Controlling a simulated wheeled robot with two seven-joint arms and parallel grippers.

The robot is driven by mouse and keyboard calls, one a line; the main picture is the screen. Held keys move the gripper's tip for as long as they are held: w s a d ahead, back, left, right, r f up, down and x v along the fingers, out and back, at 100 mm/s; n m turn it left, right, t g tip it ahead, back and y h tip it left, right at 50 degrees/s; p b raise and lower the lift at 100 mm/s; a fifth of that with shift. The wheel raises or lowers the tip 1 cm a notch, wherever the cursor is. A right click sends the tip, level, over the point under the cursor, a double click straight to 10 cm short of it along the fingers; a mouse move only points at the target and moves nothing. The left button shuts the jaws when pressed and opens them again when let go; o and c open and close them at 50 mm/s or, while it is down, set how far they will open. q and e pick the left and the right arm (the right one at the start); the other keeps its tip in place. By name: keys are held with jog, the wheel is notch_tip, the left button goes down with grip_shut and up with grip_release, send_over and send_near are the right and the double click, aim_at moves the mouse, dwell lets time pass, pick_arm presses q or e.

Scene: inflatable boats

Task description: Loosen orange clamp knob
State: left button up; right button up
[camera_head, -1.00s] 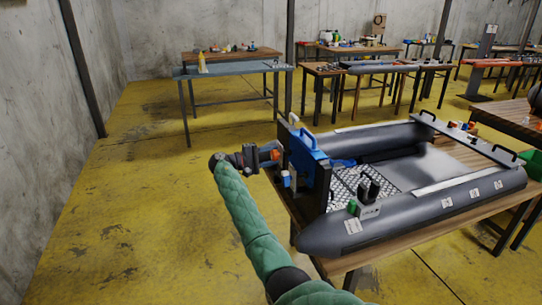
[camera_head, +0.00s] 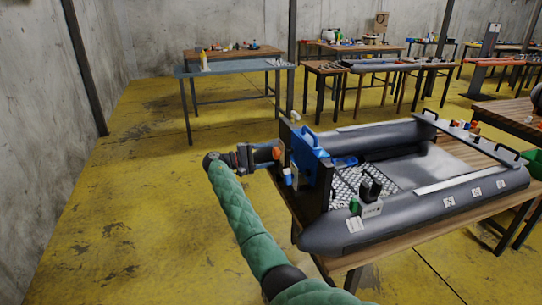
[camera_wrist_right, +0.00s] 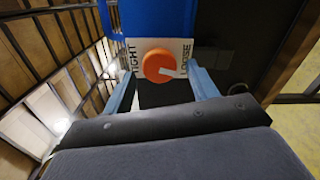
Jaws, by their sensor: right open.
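The orange clamp knob (camera_wrist_right: 160,66) is round and sits in the right wrist view on a white plate (camera_wrist_right: 185,50) lettered TIGHT and LOOSE, fixed to a blue part (camera_wrist_right: 155,15). My right gripper (camera_wrist_right: 163,85) is open, with one blue finger on each side below the knob. I cannot tell whether the fingers touch it. In the head view the knob (camera_head: 276,153) is a small orange spot just right of my right gripper (camera_head: 268,154), beside the blue motor bracket (camera_head: 308,150) at the boat's stern. My left gripper is not in view.
The grey inflatable boat (camera_head: 420,212) rests on a wooden table (camera_head: 385,243). A green bottle (camera_head: 354,205) and black items stand near its stern. A blue-topped table (camera_head: 235,68) stands behind. The yellow floor (camera_head: 130,200) at left is clear.

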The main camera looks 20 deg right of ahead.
jog(key=a, duration=0.5)
jog(key=shift+s+a+b, duration=0.1)
jog(key=shift+a+b, duration=0.05)
jog(key=shift+b, duration=0.15)
